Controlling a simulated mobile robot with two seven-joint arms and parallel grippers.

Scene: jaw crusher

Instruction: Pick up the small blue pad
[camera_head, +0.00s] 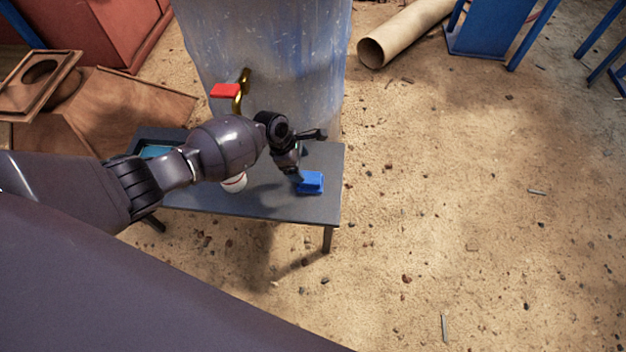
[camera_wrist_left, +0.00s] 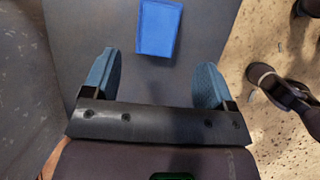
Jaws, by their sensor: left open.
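The small blue pad (camera_head: 311,182) lies on the right end of a low dark table (camera_head: 262,203). In the left wrist view the blue pad (camera_wrist_left: 158,28) sits flat on the table top, ahead of the fingers and roughly between their lines. My left gripper (camera_head: 309,156) is beside and above the pad in the head view. In the left wrist view my left gripper (camera_wrist_left: 158,82) has its two blue fingers wide apart with nothing between them. My right gripper cannot be made out.
A white and red object (camera_head: 234,183) stands on the table, partly behind my arm. A large translucent barrel (camera_head: 270,50) with a red-handled tap (camera_head: 225,90) stands behind the table. A cardboard tube (camera_head: 405,32) lies on the ground. Sandy ground to the right is mostly clear.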

